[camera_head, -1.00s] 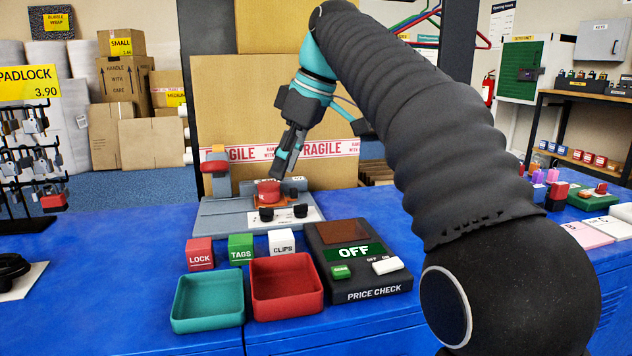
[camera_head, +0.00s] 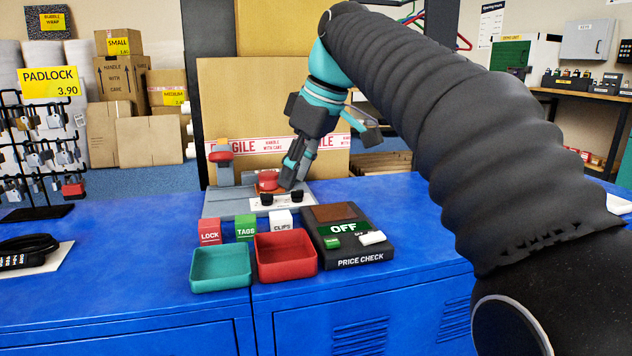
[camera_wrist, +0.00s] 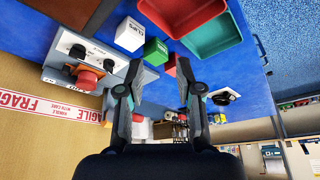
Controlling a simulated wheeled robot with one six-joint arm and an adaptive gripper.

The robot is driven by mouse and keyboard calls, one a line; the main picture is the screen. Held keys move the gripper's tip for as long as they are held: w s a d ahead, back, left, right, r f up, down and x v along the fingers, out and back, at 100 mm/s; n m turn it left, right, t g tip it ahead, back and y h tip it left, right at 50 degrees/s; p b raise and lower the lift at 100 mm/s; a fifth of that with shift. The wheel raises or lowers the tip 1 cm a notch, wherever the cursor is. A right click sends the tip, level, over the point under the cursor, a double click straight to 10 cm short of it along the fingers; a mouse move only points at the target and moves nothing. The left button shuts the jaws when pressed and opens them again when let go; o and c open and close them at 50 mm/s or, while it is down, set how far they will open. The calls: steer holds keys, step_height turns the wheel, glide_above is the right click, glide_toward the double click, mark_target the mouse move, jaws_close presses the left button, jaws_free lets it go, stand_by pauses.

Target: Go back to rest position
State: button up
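My gripper (camera_head: 287,184) hangs from the raised arm at the far side of the blue counter, by the grey device with a red button (camera_head: 268,180) and black knobs. In the wrist view my gripper (camera_wrist: 158,72) has its two fingers apart with nothing between them. The red button (camera_wrist: 87,79) and the knobs show left of the fingers there. In the head view the fingertips are just right of the button, apparently apart from it.
On the counter (camera_head: 130,250) are a teal tray (camera_head: 221,284), a red tray (camera_head: 286,273), LOCK, TAGS and CLIPS blocks, and a PRICE CHECK box (camera_head: 350,255). A padlock rack (camera_head: 40,211) stands left. A large carton (camera_head: 225,90) is behind the device.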

steer(key=s+d+f+m+t+h+p, duration=0.3)
steer(key=s+d+f+m, duration=0.9)
steer(key=s+d+f, duration=0.7)
steer(key=s+f+h+p, duration=0.1)
steer(key=s+p, duration=0.1)
steer(key=s, duration=0.1)
steer(key=shift+f+m+t, duration=0.3)
steer(key=shift+m+t, duration=0.1)
stand_by(0.5)
